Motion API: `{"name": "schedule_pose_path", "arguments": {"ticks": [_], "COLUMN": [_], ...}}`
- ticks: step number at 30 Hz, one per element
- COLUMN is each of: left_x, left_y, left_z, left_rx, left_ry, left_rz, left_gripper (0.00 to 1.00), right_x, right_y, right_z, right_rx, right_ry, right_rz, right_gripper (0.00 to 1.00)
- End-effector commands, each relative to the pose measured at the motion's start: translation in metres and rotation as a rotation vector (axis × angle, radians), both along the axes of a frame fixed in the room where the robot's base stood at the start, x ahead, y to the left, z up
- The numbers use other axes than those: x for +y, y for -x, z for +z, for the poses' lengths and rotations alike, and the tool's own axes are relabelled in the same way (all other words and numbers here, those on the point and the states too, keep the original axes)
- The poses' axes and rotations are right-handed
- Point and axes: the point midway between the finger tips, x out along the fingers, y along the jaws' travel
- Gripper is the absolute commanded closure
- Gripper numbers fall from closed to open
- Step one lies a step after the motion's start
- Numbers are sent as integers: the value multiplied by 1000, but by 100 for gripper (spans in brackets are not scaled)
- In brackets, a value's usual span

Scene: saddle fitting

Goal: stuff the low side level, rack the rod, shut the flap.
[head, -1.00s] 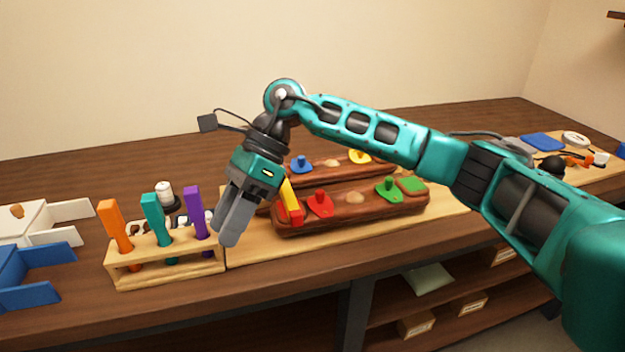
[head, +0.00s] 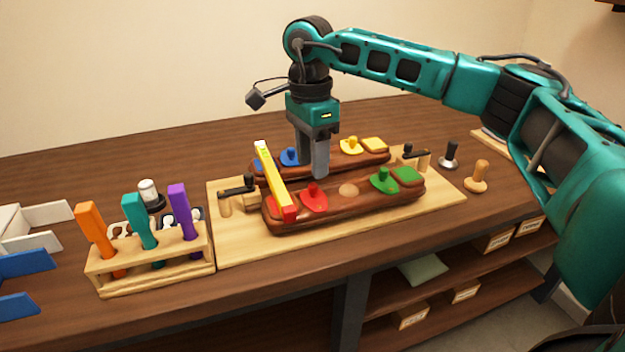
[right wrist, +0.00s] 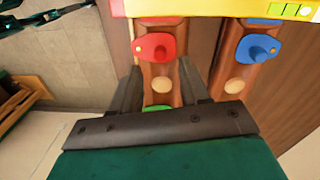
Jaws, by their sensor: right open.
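Two long brown padded panels, front (head: 330,208) and rear (head: 375,160), lie side by side on a pale board. A yellow bar with a red front end (head: 270,175) lies across their left ends; its tilt is unclear. The front panel has a red flap (head: 314,198), a green flap (head: 383,180) and a pale round spot (head: 349,190). The rear has a blue flap (head: 290,156) and a yellow flap (head: 350,146). Orange (head: 95,229), teal (head: 139,220) and purple (head: 183,210) rods stand in a wooden rack (head: 155,281). My right gripper (head: 313,172) is open and empty above the panels.
Dark-handled clamps stand at the left (head: 238,192) and right (head: 412,157) of the board. A dark stamp (head: 449,155) and a wooden knob tool (head: 476,177) stand to the right. Blue (head: 25,263) and white (head: 48,214) pieces sit at far left.

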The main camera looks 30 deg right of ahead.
Motion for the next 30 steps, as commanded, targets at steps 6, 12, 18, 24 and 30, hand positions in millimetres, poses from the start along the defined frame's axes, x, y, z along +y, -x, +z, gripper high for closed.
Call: {"name": "schedule_pose_path", "arguments": {"ticks": [6,12,18,24,30], "left_x": [-2,-2,-2,-2,-1], "left_y": [-2,-3,-3,-3,-2], "left_z": [2,3,3,1,0], "left_rx": [-6,-9,-8,-4,-2], "left_ry": [5,5,5,3,2], "left_rz": [-3,-3,-3,-3,-2], "left_gripper": [54,54,54,54,54], "right_x": [0,0,0,0,0], "right_y": [2,2,2,2,2], "right_z": [-35,-48,-49,-48,-48], "right_rx": [0,0,-1,-1,-1], "right_ry": [0,-1,-1,-2,-2], "right_rz": [-1,-1,0,0,0], "right_gripper": [55,55,55,67,86]}}
